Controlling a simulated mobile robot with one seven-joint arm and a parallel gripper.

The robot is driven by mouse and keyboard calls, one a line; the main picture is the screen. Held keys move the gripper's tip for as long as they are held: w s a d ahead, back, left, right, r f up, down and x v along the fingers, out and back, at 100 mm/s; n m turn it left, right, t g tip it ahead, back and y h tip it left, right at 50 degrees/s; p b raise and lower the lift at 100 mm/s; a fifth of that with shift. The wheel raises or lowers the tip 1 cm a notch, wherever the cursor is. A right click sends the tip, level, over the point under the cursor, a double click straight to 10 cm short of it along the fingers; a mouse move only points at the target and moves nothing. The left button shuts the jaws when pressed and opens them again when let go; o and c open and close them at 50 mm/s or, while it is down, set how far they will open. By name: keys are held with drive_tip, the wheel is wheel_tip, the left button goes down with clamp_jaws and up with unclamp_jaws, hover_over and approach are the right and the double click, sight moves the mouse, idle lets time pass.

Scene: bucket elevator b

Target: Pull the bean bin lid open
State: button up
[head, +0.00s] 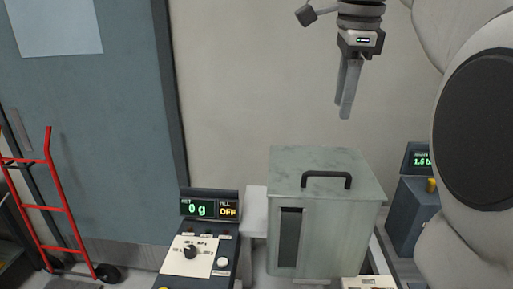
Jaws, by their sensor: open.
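The bean bin (338,234) is a grey-green metal box with a dark vertical window on its front. Its lid (318,162) lies flat and closed on top. A black bar handle (327,174) stands on the lid near its front edge. My gripper (346,112) is open and empty, pointing down above the back right of the lid in the picture, apart from the handle. Its fingers are seen nearly edge-on, so the gap between them hardly shows.
A control panel (202,240) reading 0 g and FILL OFF stands left of the bin. Another display unit (413,190) is at the right, partly hidden by my arm. A red hand truck (60,205) stands by the blue-grey door (92,130). The wall behind is bare.

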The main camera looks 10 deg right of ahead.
sight(328, 172)
drive_tip(key=w+f, duration=0.1)
drive_tip(key=f, duration=0.4)
drive_tip(key=w+f+b, duration=0.1)
drive_tip(key=f, duration=0.4)
drive_tip(key=w+d+f+b, duration=0.1)
drive_tip(key=f, duration=0.5)
clamp_jaws()
idle(0.8)
